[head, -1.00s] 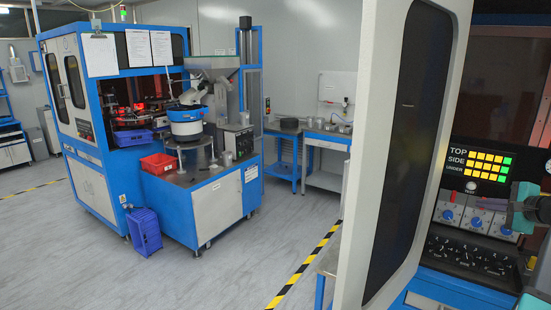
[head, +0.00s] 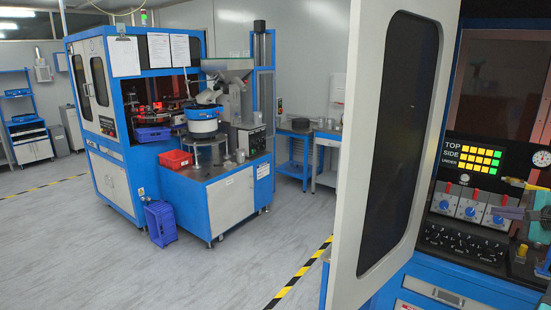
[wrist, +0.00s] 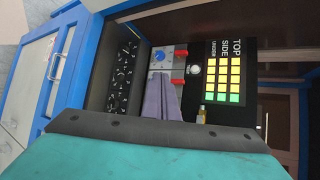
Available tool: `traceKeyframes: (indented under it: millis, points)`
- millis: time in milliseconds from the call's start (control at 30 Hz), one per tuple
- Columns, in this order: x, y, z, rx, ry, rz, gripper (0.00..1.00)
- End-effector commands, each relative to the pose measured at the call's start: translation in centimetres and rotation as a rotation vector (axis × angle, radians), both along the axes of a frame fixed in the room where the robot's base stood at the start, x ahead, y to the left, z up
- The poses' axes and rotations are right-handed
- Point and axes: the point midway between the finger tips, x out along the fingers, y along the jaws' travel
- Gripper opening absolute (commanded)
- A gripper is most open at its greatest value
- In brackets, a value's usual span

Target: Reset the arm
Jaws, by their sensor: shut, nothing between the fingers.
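My gripper (head: 497,212) is at the right edge of the head view, in front of the control panel of the near machine. Its grey-purple fingers also show in the wrist view (wrist: 161,88), closed together with nothing between them. They point toward the panel's blue knobs (head: 471,208); I cannot tell whether they touch. A black display (head: 474,160) marked TOP, SIDE, UNDER has rows of yellow and green lights. It also shows in the wrist view (wrist: 223,75). Most of my arm is out of the head view.
An open cabinet door (head: 398,130) stands left of the panel. A blue sorting machine (head: 112,150) with a bowl feeder (head: 203,122), red bin (head: 173,160) and blue crate (head: 160,222) stands farther left. Grey floor (head: 100,260) is clear between.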

Motion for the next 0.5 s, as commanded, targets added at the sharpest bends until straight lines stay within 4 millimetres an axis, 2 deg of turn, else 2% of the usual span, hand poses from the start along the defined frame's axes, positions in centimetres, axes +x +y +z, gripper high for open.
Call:
traceKeyframes:
  millis: [300,500]
  points:
    - [1.9,2.6,-4.5,-0.013,0.056,0.053,0.00]
    - [3.3,5.2,-9.0,-0.029,0.111,0.105,0.00]
